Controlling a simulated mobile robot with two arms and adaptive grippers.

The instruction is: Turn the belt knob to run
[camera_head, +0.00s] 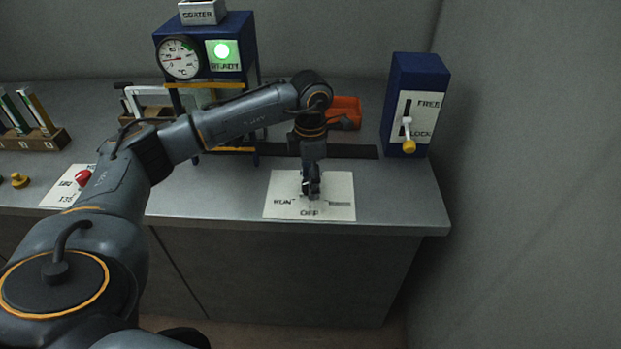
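The belt knob's white panel (283,208) lies on the counter near its front edge. It reads RUN on its left and OFF at the front; the lettering on its right is too small to read. My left gripper (311,190) points straight down over the middle of this panel. It covers the knob, so I cannot see the knob or which way it points. The fingertips are small and dark, and I cannot tell whether they are open or shut on the knob. My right gripper is not in view.
A blue box (420,72) with a yellow-tipped lever marked FREE and LOCK stands to the right. A blue coater unit (240,30) with a gauge and green READY light stands behind my arm. A red button (83,178) and an orange object (346,108) are also on the counter (400,195).

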